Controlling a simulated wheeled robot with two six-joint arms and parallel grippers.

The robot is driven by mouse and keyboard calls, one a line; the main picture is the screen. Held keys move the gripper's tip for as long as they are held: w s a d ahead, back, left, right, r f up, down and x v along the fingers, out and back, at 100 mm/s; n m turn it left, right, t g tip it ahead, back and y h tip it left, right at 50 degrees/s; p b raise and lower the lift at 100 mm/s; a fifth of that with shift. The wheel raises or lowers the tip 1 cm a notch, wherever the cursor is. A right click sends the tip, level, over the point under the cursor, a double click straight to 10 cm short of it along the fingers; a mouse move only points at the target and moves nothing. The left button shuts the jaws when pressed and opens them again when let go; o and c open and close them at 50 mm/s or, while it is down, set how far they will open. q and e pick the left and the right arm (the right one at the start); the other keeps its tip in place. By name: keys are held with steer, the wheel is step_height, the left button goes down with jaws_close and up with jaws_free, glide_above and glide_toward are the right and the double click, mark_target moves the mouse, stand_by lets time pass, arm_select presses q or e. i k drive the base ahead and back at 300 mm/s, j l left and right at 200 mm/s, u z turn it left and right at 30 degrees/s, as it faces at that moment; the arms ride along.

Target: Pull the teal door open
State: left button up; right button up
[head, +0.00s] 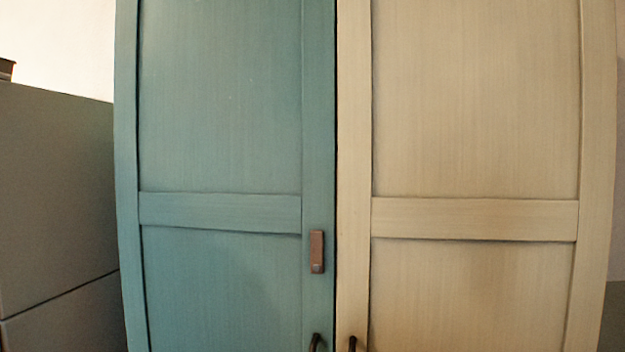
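The teal door (220,100) fills the left half of a tall cabinet in the head view. It looks shut, with its right edge along the narrow dark gap beside the cream door. A small brown rectangular plate (317,251) sits on its right stile. Below it, a dark curved handle (315,343) shows only its top at the lower picture edge; the rest is cut off. Neither of my grippers is in view.
A cream door (475,110) adjoins on the right and looks shut, with its own dark handle (352,344) close to the teal door's handle. A grey cabinet (55,200) stands at the left. A pale wall (60,40) shows behind.

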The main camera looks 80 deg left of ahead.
mark_target(225, 125)
steer(key=u, duration=3.25)
